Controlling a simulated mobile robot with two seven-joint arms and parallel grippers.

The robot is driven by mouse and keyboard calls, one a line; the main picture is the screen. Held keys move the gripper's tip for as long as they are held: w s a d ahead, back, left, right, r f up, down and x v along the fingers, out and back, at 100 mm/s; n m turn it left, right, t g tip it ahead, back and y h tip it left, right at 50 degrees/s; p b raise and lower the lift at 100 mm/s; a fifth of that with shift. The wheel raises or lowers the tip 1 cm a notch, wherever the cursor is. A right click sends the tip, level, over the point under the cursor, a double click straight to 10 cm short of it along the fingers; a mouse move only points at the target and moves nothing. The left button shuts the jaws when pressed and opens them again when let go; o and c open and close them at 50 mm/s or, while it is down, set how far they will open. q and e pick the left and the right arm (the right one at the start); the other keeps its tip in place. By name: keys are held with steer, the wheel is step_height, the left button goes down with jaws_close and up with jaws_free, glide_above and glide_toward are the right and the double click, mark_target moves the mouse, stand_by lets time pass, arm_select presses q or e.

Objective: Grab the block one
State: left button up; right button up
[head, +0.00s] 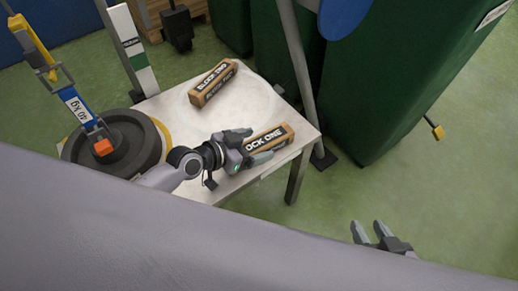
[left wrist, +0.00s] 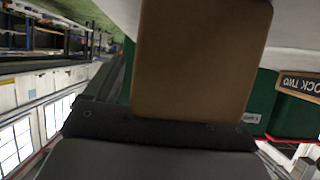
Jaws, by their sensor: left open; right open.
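Block one (head: 270,139), a brown wooden block with a dark label, lies near the right edge of a pale table (head: 245,100). My left gripper (head: 254,146) is open, with its fingers reaching along either side of the block's near end and hiding part of its label. In the left wrist view a plain brown face of block one (left wrist: 200,60) is very close and fills the upper middle. Whether the fingers touch it I cannot tell. My right gripper (head: 370,233) is open and empty, low at the right, away from the table.
Block two (head: 213,83) lies farther back on the table; it also shows in the left wrist view (left wrist: 300,86). A dark round weight (head: 115,145) with an orange piece (head: 103,147) stands at the left. Green cabinets (head: 400,80) and a grey post (head: 300,65) stand close behind.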

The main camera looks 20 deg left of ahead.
arm_select(q)
steer(key=shift+w, duration=0.1)
steer(key=c, duration=1.3)
